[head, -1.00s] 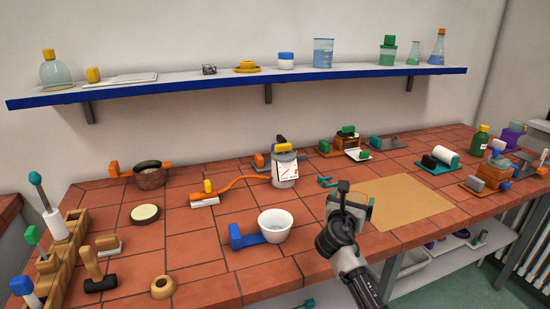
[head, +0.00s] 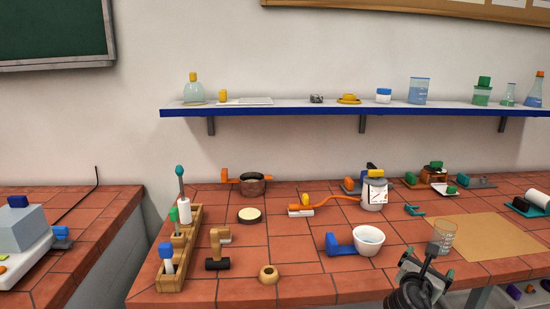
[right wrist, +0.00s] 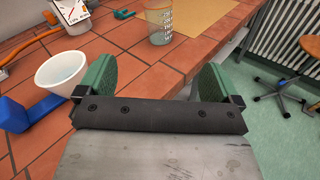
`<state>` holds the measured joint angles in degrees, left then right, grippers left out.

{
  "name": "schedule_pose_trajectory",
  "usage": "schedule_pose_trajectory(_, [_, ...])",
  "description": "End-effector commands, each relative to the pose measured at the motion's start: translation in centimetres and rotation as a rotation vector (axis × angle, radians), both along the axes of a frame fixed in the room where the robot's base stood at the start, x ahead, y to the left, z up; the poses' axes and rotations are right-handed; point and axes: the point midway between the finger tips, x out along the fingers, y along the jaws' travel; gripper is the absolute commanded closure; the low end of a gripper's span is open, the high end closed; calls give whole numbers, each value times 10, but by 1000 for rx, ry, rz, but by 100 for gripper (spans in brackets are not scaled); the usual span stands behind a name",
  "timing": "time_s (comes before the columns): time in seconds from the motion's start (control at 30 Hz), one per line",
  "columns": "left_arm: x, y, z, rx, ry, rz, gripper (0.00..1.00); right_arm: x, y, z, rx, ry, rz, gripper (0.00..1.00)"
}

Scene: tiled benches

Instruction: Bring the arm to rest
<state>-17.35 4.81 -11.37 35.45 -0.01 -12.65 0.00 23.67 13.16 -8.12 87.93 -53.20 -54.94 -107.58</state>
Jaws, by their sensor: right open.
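My right gripper (head: 430,264) is at the bench's front edge in the head view, its arm coming up from the bottom. In the right wrist view its two green finger pads (right wrist: 155,80) are wide apart with nothing between them. A clear glass beaker with markings (head: 444,236) stands upright on the bench just beyond the gripper, by the tan mat. It also shows in the right wrist view (right wrist: 160,26), past the fingertips and apart from them. My left gripper is not in view.
A white bowl (head: 368,240) with a blue block handle (head: 338,245) stands left of the gripper. A labelled jar (head: 374,193) is farther back. The tan mat (head: 485,237) looks bare. A wooden rack (head: 172,275) holds tools at the left. A blue-edged shelf (head: 340,111) hangs above.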

Motion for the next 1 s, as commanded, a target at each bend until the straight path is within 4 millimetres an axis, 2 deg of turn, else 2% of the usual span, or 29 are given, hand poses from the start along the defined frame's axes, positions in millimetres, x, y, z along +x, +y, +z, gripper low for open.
schedule_pose_trajectory(0.17, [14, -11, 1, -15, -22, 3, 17, -28, 11, -33, 225, -63, -17, 5])
schedule_pose_trajectory(0.37, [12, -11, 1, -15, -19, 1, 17, -76, 32, -77, 585, -157, -83, 5])
schedule_pose_trajectory(0.47, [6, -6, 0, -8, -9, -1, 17, -111, 47, -103, 819, -209, -155, 5])
schedule_pose_trajectory(0.6, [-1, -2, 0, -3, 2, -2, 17, -182, 77, -140, 1230, -293, -359, 5])
schedule_pose_trajectory(0.7, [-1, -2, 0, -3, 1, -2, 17, -228, 97, -154, 1469, -343, -535, 5])
schedule_pose_trajectory(0.8, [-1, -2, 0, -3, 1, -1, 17, -264, 113, -160, 1627, -377, -692, 5])
schedule_pose_trajectory(1.0, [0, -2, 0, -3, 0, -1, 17, -321, 138, -161, 1829, -426, -978, 5])
